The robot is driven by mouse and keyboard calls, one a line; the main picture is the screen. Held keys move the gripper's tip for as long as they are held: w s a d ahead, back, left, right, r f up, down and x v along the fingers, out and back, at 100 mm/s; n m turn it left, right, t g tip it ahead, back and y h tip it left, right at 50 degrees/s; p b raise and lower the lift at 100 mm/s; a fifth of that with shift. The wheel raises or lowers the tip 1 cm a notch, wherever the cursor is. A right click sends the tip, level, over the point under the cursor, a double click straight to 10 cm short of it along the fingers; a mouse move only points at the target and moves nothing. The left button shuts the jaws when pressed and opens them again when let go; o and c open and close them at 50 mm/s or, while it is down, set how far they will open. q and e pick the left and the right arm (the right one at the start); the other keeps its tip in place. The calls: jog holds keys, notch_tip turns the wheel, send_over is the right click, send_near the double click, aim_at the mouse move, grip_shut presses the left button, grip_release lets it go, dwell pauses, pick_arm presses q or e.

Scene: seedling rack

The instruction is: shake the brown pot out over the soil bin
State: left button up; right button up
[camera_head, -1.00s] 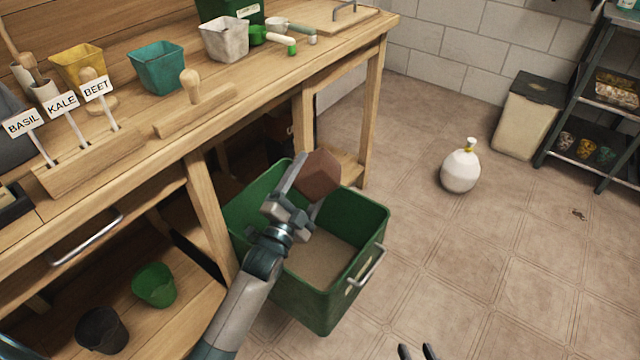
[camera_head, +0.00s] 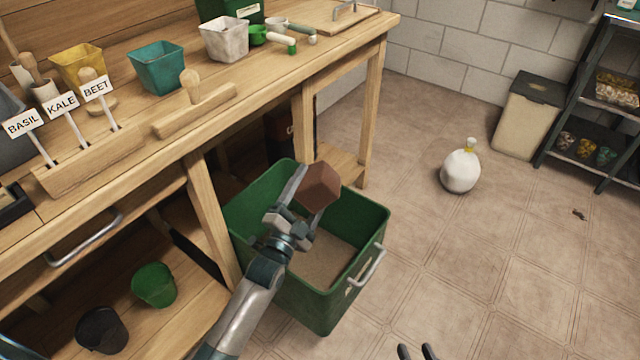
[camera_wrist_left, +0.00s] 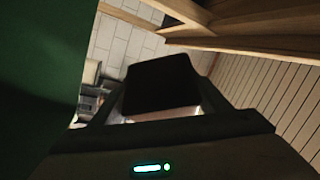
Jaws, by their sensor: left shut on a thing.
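The brown pot (camera_head: 318,187) is held tilted over the green soil bin (camera_head: 372,222), with its mouth turned out of sight. My left gripper (camera_head: 308,198) is shut on the pot, one finger on each side. In the left wrist view the pot (camera_wrist_left: 160,84) is a dark shape between the fingers, and a green wall fills the left side. The bin stands on the floor against the bench, with brown soil inside. No falling soil can be made out. My right gripper (camera_head: 418,352) shows only its two fingertips at the bottom edge, apart and empty.
The wooden bench (camera_head: 250,75) runs along the left, with a teal pot (camera_head: 156,70), a white pot (camera_head: 224,40) and a label rack on it. A green pot (camera_head: 154,285) and a black pot (camera_head: 102,330) are on the lower shelf.

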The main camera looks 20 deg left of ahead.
aim_at(317, 162)
pick_arm(q)
jog(key=shift+r+p, duration=2.35)
jog(key=shift+r, duration=0.2)
pick_arm(e)
notch_tip(317, 162, up, 5)
jog(key=shift+f, duration=0.1)
jog(key=shift+w+d, duration=0.1)
